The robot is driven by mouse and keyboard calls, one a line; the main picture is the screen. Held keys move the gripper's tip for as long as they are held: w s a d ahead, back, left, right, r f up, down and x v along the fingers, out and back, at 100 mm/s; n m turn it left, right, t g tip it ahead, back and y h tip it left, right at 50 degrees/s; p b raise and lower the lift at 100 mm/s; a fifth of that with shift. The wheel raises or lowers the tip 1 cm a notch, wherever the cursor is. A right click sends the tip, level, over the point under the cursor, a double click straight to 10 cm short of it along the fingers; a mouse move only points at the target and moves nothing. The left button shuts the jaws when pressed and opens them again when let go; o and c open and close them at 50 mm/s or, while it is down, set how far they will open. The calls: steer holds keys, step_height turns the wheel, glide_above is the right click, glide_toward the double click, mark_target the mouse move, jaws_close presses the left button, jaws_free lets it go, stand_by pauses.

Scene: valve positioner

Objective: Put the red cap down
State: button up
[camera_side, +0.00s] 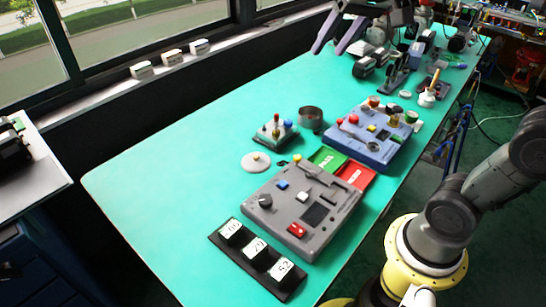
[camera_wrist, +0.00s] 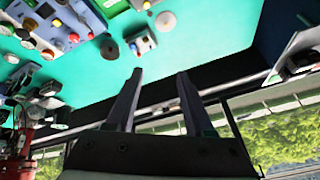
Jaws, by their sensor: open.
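My gripper (camera_side: 331,50) is open at the top of the side view, over the far part of the green table (camera_side: 190,170). In the wrist view its two fingers (camera_wrist: 159,72) are apart with nothing between them. A red round cap (camera_side: 353,119) is on the blue box (camera_side: 366,153), with another red knob at its left edge. My gripper is well apart from both. A red button (camera_side: 297,230) is on the grey box (camera_side: 285,215). I cannot tell which red piece is the task's cap.
A small block with coloured knobs (camera_side: 275,133), a round metal cup (camera_side: 310,117) and a white disc (camera_side: 256,162) stand left of the boxes. Green (camera_side: 327,158) and red (camera_side: 356,174) trays lie between the boxes. A black rack (camera_side: 257,260) is in front. The table's left side is clear.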

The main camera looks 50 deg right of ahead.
steer(key=s+a+f+n, duration=0.3)
steer(key=s+f+n, duration=0.2)
steer(key=s+f, duration=0.7)
steer(key=s, duration=0.2)
steer(key=shift+s+a+n+y, duration=0.2)
steer(key=shift+s+n+y, duration=0.1)
steer(key=shift+s+n, duration=0.1)
